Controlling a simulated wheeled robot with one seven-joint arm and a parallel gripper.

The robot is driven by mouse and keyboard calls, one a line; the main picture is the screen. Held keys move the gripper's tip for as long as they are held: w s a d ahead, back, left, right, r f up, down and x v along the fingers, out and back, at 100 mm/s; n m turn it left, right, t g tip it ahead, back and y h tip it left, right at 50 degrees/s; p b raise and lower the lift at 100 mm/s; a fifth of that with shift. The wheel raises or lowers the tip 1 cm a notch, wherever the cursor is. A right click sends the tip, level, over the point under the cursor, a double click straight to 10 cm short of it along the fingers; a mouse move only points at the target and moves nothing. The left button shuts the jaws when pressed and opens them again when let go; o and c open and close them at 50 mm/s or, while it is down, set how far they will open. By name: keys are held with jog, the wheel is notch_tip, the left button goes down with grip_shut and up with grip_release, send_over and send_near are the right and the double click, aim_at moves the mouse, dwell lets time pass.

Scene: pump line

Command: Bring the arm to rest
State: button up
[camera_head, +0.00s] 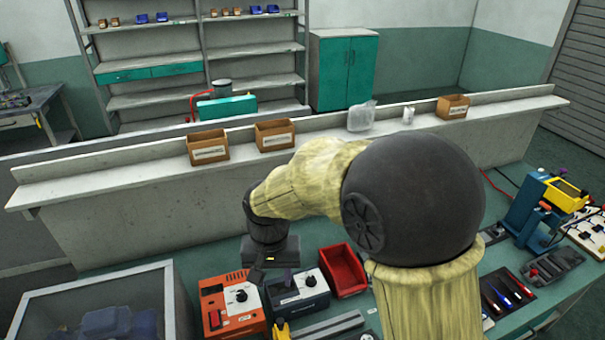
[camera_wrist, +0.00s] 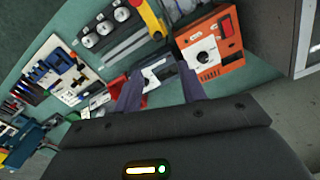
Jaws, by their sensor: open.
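My arm rises from the front of the bench in the head view and reaches left, with its wrist bent down. My gripper (camera_head: 267,272) hangs above the bench near an orange instrument box (camera_head: 231,301) and a dark blue-grey instrument box (camera_head: 297,294). In the wrist view my gripper (camera_wrist: 158,92) shows two dark fingers apart, with nothing held between them. The dark box (camera_wrist: 155,75) lies beyond the fingertips, and the orange box (camera_wrist: 210,47) is to their right. I cannot tell the exact height of the fingers above the boxes.
A red bin (camera_head: 343,270) stands right of the boxes. A clear-topped case (camera_head: 95,307) is at front left. A ledge (camera_head: 110,178) with cardboard boxes (camera_head: 208,147) runs behind the bench. A blue and yellow device (camera_head: 540,205) and a tool tray (camera_head: 507,297) stand at the right.

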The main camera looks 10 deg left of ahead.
jog(key=s+d+m+t, duration=0.1)
jog(key=s+d, duration=0.1)
jog(key=d, duration=1.1)
jog(key=s+d+f+t, duration=0.1)
jog(key=s+d, duration=0.1)
jog(key=d, duration=1.1)
jog(key=shift+s+d+m+t, duration=0.3)
jog(key=shift+d+m, duration=0.05)
jog(key=shift+m, duration=0.05)
jog(key=shift+s+a, duration=0.1)
jog(key=shift+s, duration=0.05)
jog(key=shift+c, duration=0.5)
jog(key=shift+w, duration=0.2)
